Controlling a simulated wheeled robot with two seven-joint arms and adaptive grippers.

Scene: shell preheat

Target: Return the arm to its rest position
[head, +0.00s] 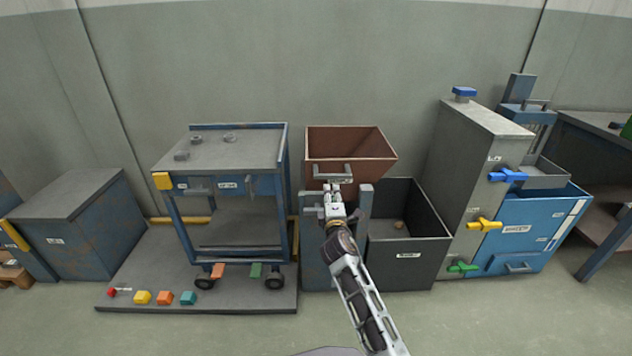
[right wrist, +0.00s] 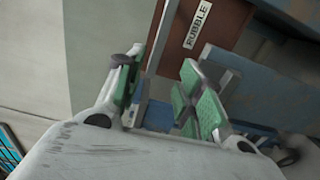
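My right arm reaches up from the lower right in the head view. Its gripper (head: 335,190) is in front of the brown bin (head: 350,142), just below or at the bin's grey handle (head: 333,177). In the right wrist view the green-padded fingers of my right gripper (right wrist: 165,95) stand apart, with a gap between them. Nothing is clearly held there. The brown bin's front with its RUBBLE label (right wrist: 198,25) shows just beyond the fingers. Whether a finger touches the handle cannot be told. My left gripper is not in view.
A blue-framed cart (head: 222,152) stands left of the arm on a low grey platform (head: 240,301). A dark open bin (head: 408,268) is close on the right. A grey cabinet (head: 465,170) with coloured levers stands further right. The floor in front is clear.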

